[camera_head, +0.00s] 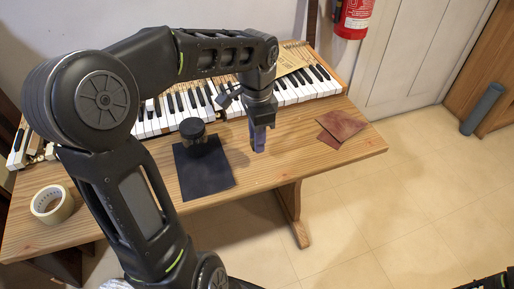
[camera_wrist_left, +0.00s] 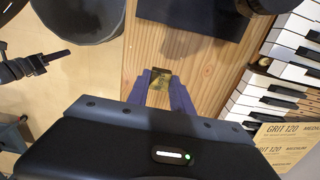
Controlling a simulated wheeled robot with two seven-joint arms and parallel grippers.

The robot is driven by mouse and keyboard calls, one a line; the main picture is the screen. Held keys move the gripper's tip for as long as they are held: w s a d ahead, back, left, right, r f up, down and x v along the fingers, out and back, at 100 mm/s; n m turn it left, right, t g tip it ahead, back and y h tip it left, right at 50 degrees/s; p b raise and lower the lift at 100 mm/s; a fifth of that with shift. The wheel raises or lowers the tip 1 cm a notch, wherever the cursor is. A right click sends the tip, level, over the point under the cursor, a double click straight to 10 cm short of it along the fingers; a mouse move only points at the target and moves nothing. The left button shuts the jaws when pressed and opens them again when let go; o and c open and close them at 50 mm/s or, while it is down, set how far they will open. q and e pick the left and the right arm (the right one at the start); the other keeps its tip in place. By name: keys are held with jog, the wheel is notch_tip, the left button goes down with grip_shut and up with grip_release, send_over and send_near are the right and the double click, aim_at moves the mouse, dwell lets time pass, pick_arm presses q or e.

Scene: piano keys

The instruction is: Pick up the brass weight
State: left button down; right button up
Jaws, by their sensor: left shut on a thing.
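The brass weight (camera_wrist_left: 160,79) is a small gold-coloured block in the left wrist view, between the tips of my left gripper's purple fingers. My left gripper (camera_wrist_left: 162,86) is shut on it. In the head view my left gripper (camera_head: 258,146) points down over the wooden table, right of the black mat and in front of the keys. The weight is hidden behind the fingers there. I cannot tell how far it is above the table. A dark jointed part at the left of the wrist view may be my right gripper; its jaws are unclear.
A black mat (camera_head: 205,178) carries a dark round pot (camera_head: 193,131). Piano keys (camera_head: 290,93) line the table's back, with a grit packet (camera_head: 292,58) on them. Brown sheets (camera_head: 341,126) lie right; a tape roll (camera_head: 52,205) lies left. The table front (camera_head: 240,170) is bare.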

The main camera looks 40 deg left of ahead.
pick_arm(q)
notch_tip(320, 180, up, 3)
jog(key=shift+r, duration=0.2)
dwell(0.5)
jog(key=c, duration=1.8)
grip_release()
grip_shut()
